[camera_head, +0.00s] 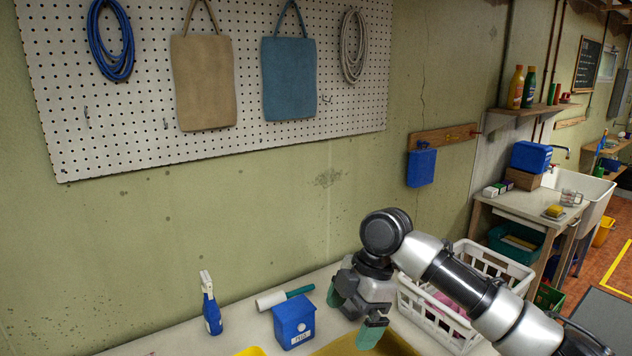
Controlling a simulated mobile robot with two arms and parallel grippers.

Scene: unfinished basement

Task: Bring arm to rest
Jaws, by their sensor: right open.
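My right arm comes in from the lower right, bent at a dark joint. Its right gripper (352,316) points down over the table, with green-tipped fingers spread apart and nothing seen between them. It is just right of a blue box (294,323) with a white label, and in front of the white basket's left side. My left gripper is not in view.
A blue spray bottle (211,308) and a white roller with a teal handle (284,297) are on the table (244,316). A white basket (482,262) stands behind my right arm. A pegboard (150,149) hangs on the wall above.

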